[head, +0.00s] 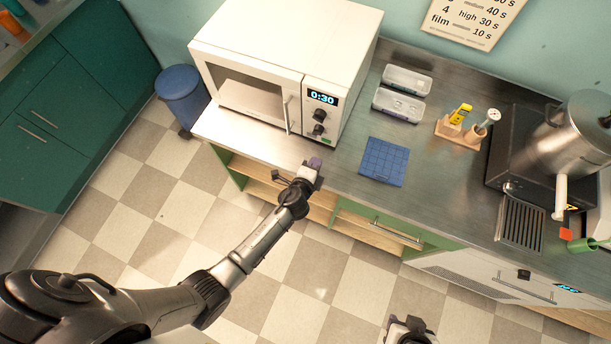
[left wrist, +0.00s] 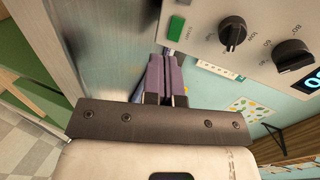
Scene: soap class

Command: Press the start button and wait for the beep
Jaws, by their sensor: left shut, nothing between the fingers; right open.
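The white microwave (head: 275,50) stands on the counter with its door shut. Its display (head: 322,97) reads 0:30, with two dark knobs (head: 319,122) below. The green start button (head: 326,141) is at the bottom of the panel; it also shows in the left wrist view (left wrist: 176,27), with small lettering beside it. My left gripper (head: 314,163) is shut and empty at the counter's front edge, just in front of the panel's lower end. Its purple fingers (left wrist: 161,78) point toward the button's side of the panel; I see no contact. My right gripper (head: 408,328) is open at the bottom edge.
On the counter are a blue mat (head: 385,162), clear trays (head: 398,105), a wooden holder (head: 461,131) and a steel pot (head: 570,135) on a dark hotplate. A timing chart (head: 470,18) hangs on the wall. A blue bin (head: 182,95) stands left of the counter.

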